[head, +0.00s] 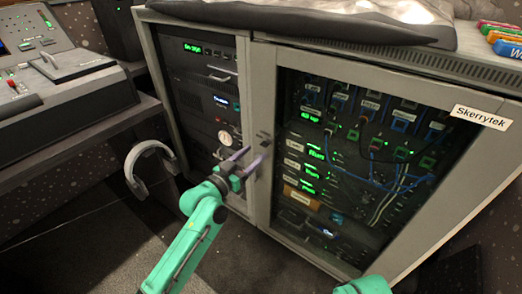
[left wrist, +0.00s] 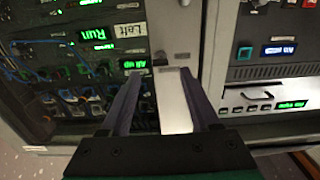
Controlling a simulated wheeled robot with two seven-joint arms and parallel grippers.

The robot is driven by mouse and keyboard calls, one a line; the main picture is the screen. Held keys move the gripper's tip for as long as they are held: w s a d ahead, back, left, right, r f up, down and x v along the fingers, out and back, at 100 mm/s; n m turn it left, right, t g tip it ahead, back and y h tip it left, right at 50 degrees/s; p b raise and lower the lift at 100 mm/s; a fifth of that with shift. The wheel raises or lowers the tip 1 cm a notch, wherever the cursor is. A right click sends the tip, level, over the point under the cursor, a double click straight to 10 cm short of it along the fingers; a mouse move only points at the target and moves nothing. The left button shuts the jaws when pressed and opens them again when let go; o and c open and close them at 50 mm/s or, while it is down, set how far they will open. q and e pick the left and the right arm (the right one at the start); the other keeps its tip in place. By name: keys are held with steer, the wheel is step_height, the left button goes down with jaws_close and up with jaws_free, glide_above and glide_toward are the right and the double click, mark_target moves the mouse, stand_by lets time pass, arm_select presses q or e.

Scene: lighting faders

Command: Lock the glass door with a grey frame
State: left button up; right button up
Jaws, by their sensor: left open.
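The glass door (head: 352,150) with a grey frame (head: 262,85) is at the right of the cabinet in the head view and looks shut. Lit modules and cables show behind its glass. Its glass also shows at the left of the left wrist view (left wrist: 60,70). My left gripper (head: 250,158) is at the frame's left upright, fingers pointing at it. In the left wrist view the fingers (left wrist: 160,73) are apart, with a pale strip of the frame (left wrist: 175,105) between them. A small dark fitting (left wrist: 182,57) sits on the frame just beyond the fingertips. Contact cannot be told.
A rack bay (head: 200,90) with a round white dial (head: 229,136) is left of the door. Headphones (head: 150,165) hang beside a desk with a fader console (head: 60,85). A "Skerrytek" label (head: 482,116) is at the door's upper right. Floor in front is clear.

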arm_select(q)
steer(key=x, duration=0.5)
steer(key=shift+b, duration=0.35)
jaws_close()
arm_select(e)
step_height(320, 180, up, 3)
steer(key=shift+s+a+f, duration=0.1)
steer(key=shift+f, duration=0.1)
arm_select(q)
steer(key=shift+a+n+p, duration=0.1)
steer(key=shift+n+p, duration=2.2)
steer(key=shift+n, duration=6.7)
arm_select(e)
step_height(320, 180, down, 11)
steer(key=s+d, duration=0.2)
arm_select(q)
steer(key=shift+f, duration=0.1)
